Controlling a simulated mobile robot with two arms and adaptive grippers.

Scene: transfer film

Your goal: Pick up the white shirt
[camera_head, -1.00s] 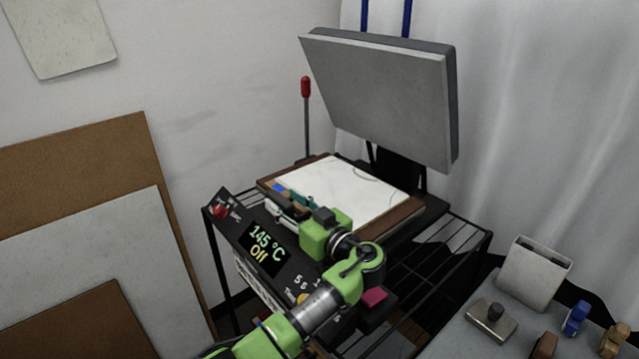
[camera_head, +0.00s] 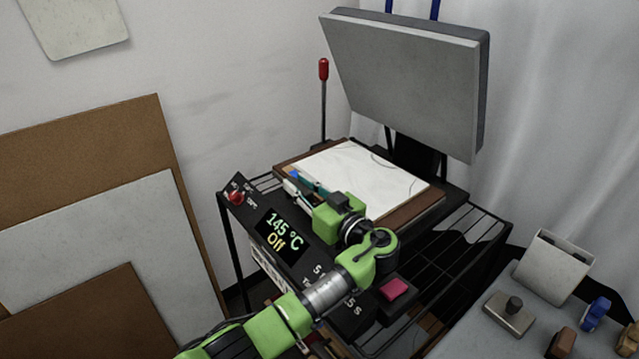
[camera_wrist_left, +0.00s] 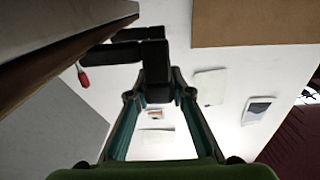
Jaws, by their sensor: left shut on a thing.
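The white shirt (camera_head: 365,172) lies flat on the brown-edged lower board of the heat press (camera_head: 405,212), with a thin curved line near its right side. My left gripper (camera_head: 300,186) is at the shirt's near left edge, shut on that edge; its own wrist hides part of the contact. In the left wrist view the dark finger pads (camera_wrist_left: 155,70) are together, and the fold of cloth between them cannot be made out. My right gripper is in neither view.
The grey upper plate (camera_head: 405,80) is raised above the board. A red-tipped lever (camera_head: 323,70) stands behind. The control panel (camera_head: 280,235) reads 145 °C, Off. A grey table (camera_head: 470,335) with small tools is at right; boards (camera_head: 90,240) lean at left.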

